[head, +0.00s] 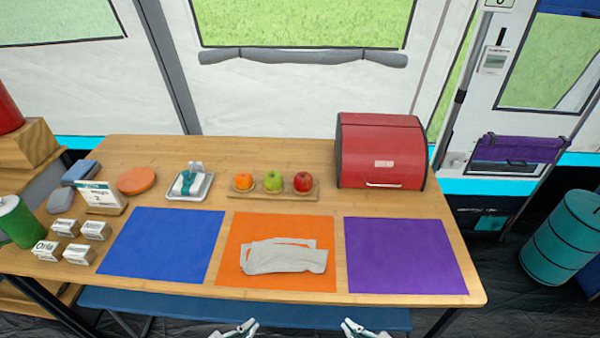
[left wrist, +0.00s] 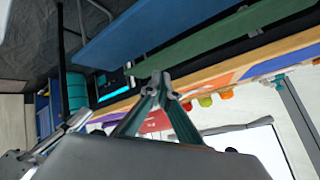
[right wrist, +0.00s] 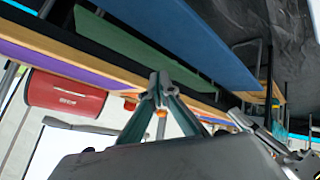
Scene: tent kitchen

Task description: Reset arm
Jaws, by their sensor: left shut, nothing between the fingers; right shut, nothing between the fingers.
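My left gripper (head: 236,329) shows at the bottom edge of the head view, in front of the table and over the blue bench. My right gripper (head: 362,329) is to its right, also at the bottom edge. Only the tips show there. In the left wrist view the left gripper's fingertips (left wrist: 161,80) are together with nothing between them. In the right wrist view the right gripper's fingertips (right wrist: 158,82) are together and empty. Both grippers are apart from the table and everything on it.
The wooden table (head: 290,198) holds a blue mat (head: 160,245), an orange mat (head: 233,262) with a grey cloth (head: 286,260), and a purple mat (head: 405,255). A fruit board (head: 258,187), red bread box (head: 380,150) and small labelled boxes (head: 64,228) stand there too. A blue bench (head: 260,308) runs along the front.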

